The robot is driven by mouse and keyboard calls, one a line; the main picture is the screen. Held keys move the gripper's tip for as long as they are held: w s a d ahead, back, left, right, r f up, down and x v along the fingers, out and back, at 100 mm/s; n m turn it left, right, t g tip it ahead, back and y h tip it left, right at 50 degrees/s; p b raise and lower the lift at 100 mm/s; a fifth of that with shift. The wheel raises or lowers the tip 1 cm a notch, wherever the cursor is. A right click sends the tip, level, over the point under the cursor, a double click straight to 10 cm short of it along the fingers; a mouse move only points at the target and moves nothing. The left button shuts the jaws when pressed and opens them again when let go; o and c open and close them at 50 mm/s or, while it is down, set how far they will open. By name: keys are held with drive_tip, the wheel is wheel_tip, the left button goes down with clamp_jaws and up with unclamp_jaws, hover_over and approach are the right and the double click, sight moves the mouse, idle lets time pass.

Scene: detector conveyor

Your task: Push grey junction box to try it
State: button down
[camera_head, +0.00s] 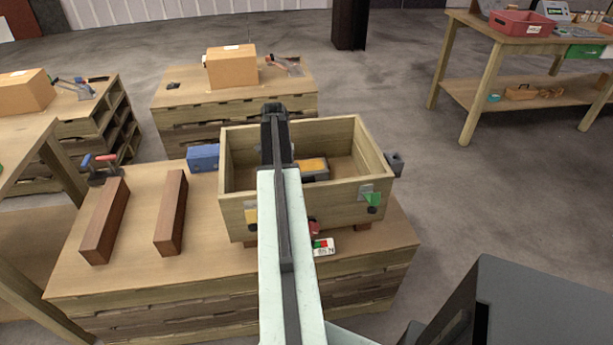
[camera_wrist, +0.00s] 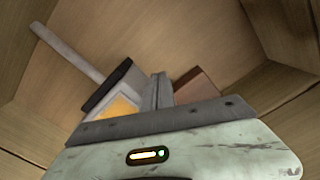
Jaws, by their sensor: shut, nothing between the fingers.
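An open wooden crate (camera_head: 237,204) stands on the workbench. Inside it is a grey box with a yellow-orange face (camera_head: 314,168), possibly the junction box. It also shows in the wrist view (camera_wrist: 123,106), with a dark edge and a pale grey rod (camera_wrist: 68,53) running to the upper left. Another small dark grey box (camera_head: 394,162) is at the crate's right outer side; I cannot tell which is the junction box. My gripper (camera_wrist: 158,82) is shut and empty, pointing down into the crate, close beside the yellow-faced box. Contact cannot be told. My arm hides part of the crate.
A brown block (camera_wrist: 196,86) lies right of the fingers. Crate walls surround my gripper. A blue box (camera_head: 203,157) and two brown bars (camera_head: 105,222) lie left of the crate. Coloured fittings (camera_head: 373,199) are on its front.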

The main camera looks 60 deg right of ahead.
drive_tip(key=shift+s+d, duration=0.5)
drive_tip(key=shift+s, duration=0.1)
idle(2.1)
drive_tip(key=shift+w+a, duration=0.1)
drive_tip(key=shift+w+a, duration=0.75)
drive_tip(key=shift+w, duration=0.3)
wheel_tip(320, 180, up, 10)
drive_tip(key=p, duration=1)
